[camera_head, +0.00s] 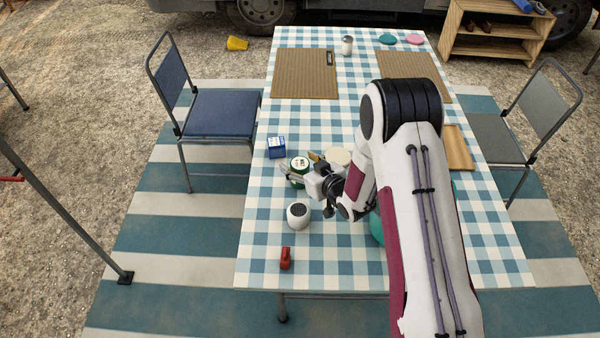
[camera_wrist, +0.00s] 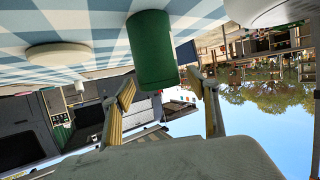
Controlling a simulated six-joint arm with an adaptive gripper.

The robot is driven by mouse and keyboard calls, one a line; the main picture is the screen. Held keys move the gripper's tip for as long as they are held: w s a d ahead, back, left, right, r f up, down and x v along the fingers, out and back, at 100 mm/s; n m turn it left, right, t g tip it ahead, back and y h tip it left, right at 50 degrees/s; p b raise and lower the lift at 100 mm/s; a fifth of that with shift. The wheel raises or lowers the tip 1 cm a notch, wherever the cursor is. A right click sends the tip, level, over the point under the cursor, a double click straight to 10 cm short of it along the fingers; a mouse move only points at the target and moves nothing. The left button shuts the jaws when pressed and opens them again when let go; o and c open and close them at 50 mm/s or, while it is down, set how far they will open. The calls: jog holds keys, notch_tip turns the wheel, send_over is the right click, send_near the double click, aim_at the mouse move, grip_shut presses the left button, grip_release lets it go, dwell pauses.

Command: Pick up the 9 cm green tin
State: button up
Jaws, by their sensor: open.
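The green tin (camera_head: 300,163) stands on the checked tablecloth, left of my arm, with a pale label on its top. In the wrist view the plain green side of the tin (camera_wrist: 152,48) fills the upper middle, seen upside down. My gripper (camera_head: 297,178) is at the tin, low over the table, and partly hides it. In the wrist view its two yellowish fingers (camera_wrist: 164,88) are spread apart, with the tin's end showing in the gap ahead of them. I cannot tell whether either finger touches the tin.
A blue box (camera_head: 276,147) stands left of the tin and a cream round item (camera_head: 338,157) right of it. A white rounded speaker-like object (camera_head: 298,215) is close in front. A red item (camera_head: 286,258) lies nearer.

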jog(key=c, duration=1.3)
jog(key=shift+r, duration=0.15)
jog(key=shift+r, duration=4.85)
